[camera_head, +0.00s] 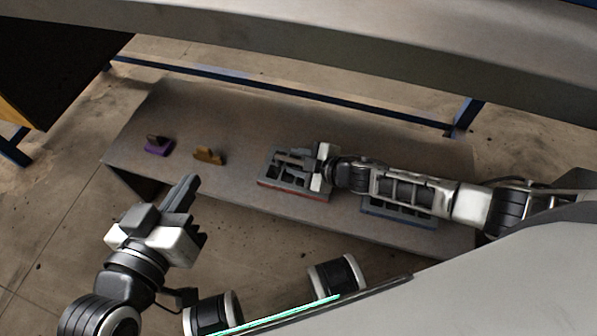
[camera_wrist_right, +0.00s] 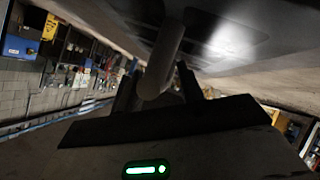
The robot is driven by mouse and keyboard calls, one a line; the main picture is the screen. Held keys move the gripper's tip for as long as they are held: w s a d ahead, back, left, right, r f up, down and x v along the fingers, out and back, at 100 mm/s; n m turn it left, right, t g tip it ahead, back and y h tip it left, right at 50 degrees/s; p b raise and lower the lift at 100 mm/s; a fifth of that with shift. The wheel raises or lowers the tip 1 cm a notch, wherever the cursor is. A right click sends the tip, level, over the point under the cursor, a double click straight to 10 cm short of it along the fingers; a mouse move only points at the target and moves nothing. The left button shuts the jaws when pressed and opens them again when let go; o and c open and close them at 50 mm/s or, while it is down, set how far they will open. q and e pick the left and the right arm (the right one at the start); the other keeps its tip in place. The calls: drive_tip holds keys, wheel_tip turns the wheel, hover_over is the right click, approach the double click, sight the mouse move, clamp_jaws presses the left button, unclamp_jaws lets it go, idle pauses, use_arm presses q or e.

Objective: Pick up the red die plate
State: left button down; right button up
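A grey die plate with a red lower edge (camera_head: 290,188) lies on the grey table, right of its middle in the head view. It has several openings. My right gripper (camera_head: 291,160) reaches in from the right, with its fingers over the plate, and hides part of it. In the right wrist view, dark fingers (camera_wrist_right: 158,88) show on either side of a grey rounded post (camera_wrist_right: 165,62). I cannot tell whether they grip it. My left gripper (camera_head: 190,205) is in front of the table's left part, apart from the plate, its finger gap unclear.
A blue-edged plate (camera_head: 398,214) lies to the right, partly under my right arm. A purple piece (camera_head: 158,149) and an orange-brown piece (camera_head: 208,156) sit on the table (camera_head: 235,120) at the left. Table surface between these pieces and the red-edged plate is clear.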

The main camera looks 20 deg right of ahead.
clamp_jaws()
drive_tip(key=shift+s+f, duration=0.1)
idle(1.1)
drive_tip(key=shift+a+r, duration=0.1)
drive_tip(key=shift+r, duration=0.15)
